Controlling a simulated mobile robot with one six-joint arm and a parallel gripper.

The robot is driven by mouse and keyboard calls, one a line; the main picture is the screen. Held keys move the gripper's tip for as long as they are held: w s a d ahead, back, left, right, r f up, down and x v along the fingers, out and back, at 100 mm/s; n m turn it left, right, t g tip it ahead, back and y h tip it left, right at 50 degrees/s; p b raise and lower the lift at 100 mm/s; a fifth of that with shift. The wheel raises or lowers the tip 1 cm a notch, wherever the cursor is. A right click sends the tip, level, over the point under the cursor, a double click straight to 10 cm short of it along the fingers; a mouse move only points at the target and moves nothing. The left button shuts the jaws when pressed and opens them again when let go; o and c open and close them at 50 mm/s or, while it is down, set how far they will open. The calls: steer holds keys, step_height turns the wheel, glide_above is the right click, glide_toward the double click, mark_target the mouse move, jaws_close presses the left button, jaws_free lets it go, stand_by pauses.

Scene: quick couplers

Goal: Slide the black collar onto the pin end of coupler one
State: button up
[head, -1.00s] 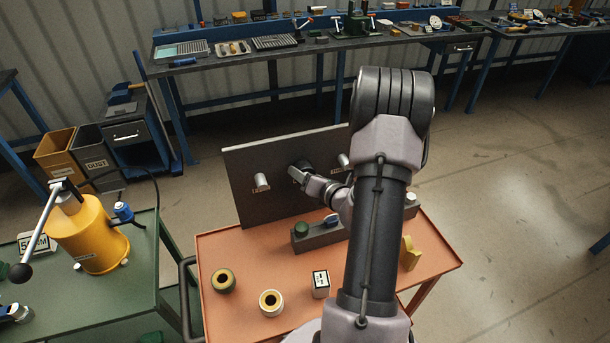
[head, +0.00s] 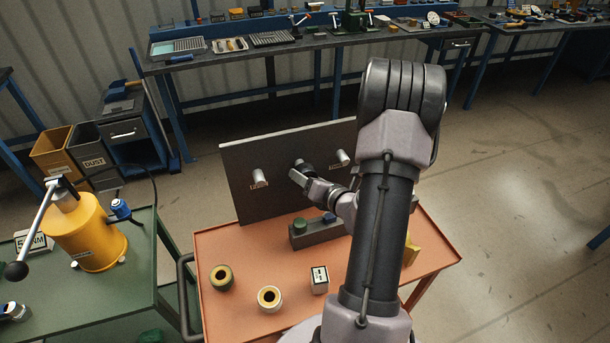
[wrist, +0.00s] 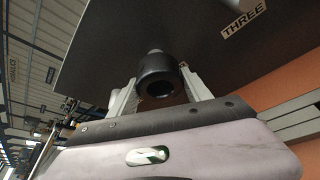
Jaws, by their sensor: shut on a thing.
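The black collar (wrist: 158,78) is in the wrist view, a dark cylinder with its hollow end facing the camera. The fingers of my gripper (wrist: 158,88) stand on both sides of it, shut on it. A grey pin end (wrist: 153,53) shows just behind the collar, in front of the dark panel (wrist: 120,25). I cannot tell how far the collar is over the pin. In the head view my gripper (head: 302,176) is at the panel's middle coupler, between the left coupler (head: 259,178) and right coupler (head: 342,157). The middle coupler's label is hidden.
A label THREE (wrist: 241,19) is right of the collar. A yellow pump (head: 100,245) stands left.

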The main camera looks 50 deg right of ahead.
steer(key=shift+s+a+b, duration=0.15)
steer(key=shift+s+a, duration=0.2)
steer(key=shift+s, duration=0.3)
steer(key=shift+s+a+b, duration=0.15)
steer(key=shift+s+a, duration=0.15)
steer(key=shift+s, duration=0.3)
steer(key=s+a, duration=0.1)
steer(key=s+a+b, duration=0.1)
steer(key=s, duration=0.1)
steer(key=shift+s, duration=0.25)
steer(key=w+a+f+n+y+b, duration=0.1)
steer(key=w+a+n+y, duration=0.2)
steer(key=a, duration=0.7)
steer(key=w+a+n+y+b, duration=0.1)
steer(key=w+a+n+y, duration=0.2)
steer(key=a, duration=0.8)
steer(key=w+a+f+n+g+y+b, duration=0.1)
steer(key=w+a+n+y, duration=0.2)
steer(key=a, duration=0.7)
steer(key=w+y, duration=0.1)
steer(key=w, duration=0.1)
steer(key=shift+w+a+f+y, duration=0.2)
steer(key=shift+w+f+y, duration=0.1)
steer(key=shift+w+y, duration=0.1)
steer(key=o, duration=0.7)
steer(key=shift+c, duration=1.3)
